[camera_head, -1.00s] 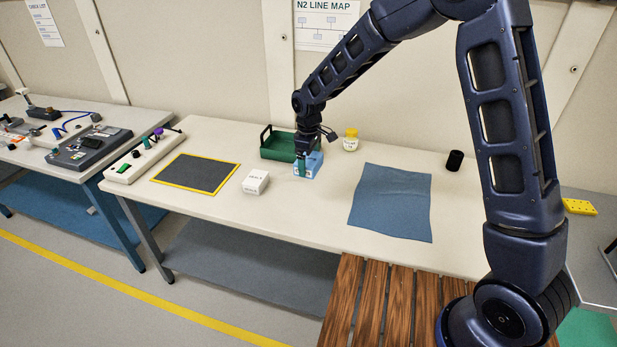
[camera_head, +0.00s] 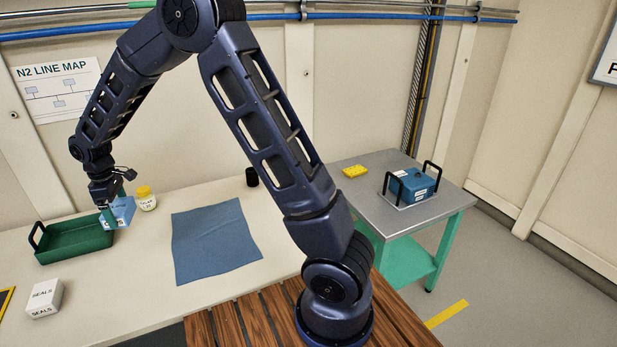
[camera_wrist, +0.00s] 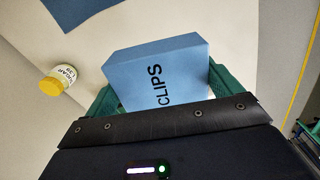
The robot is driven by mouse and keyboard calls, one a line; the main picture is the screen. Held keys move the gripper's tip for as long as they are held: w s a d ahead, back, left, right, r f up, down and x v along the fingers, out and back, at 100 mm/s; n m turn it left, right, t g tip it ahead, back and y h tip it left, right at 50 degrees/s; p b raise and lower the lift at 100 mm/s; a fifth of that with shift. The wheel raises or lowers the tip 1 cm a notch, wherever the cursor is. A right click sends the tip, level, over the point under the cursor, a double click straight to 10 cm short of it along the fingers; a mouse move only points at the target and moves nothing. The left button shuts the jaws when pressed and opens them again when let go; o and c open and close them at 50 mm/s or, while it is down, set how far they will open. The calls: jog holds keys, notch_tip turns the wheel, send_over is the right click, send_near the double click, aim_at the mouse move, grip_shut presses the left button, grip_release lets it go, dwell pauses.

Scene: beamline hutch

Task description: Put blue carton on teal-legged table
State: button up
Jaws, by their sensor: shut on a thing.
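The blue carton (camera_head: 122,211), marked CLIPS, is in my gripper (camera_head: 110,215) at the left of the head view. The teal-legged table (camera_head: 377,217) stands at the right with a grey metal top. A yellow block (camera_head: 355,171) and a blue case with black handles (camera_head: 412,186) rest on it. Its front left part is bare.
On the long white table (camera_head: 150,270) are a green tray (camera_head: 75,240), a yellow-capped jar (camera_head: 146,199), a white SEALS box (camera_head: 45,298), a blue cloth (camera_head: 215,240) and a black cup (camera_head: 251,177). The jar stands close beside the carton.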

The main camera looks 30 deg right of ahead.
jog(key=w+d+f+m, duration=0.1)
jog(key=w+d+m, duration=0.1)
jog(key=w+d, duration=0.85)
jog(key=w+d+f+m, duration=0.1)
jog(key=w+d+m, duration=0.2)
jog(key=w+d, duration=0.75)
jog(key=w+d+f+m, duration=0.1)
jog(key=w+d+m, duration=0.1)
jog(key=d, duration=1.2)
jog(key=w+d+m, duration=0.1)
jog(key=w+d, duration=0.2)
jog(key=d, duration=1)
jog(key=m, duration=0.8)
send_over(360, 188)
notch_tip(360, 188, down, 2)
jog(key=f, duration=0.1)
notch_tip(360, 188, down, 19)
jog(key=shift+s+f, duration=0.1)
jog(key=shift+s, duration=0.05)
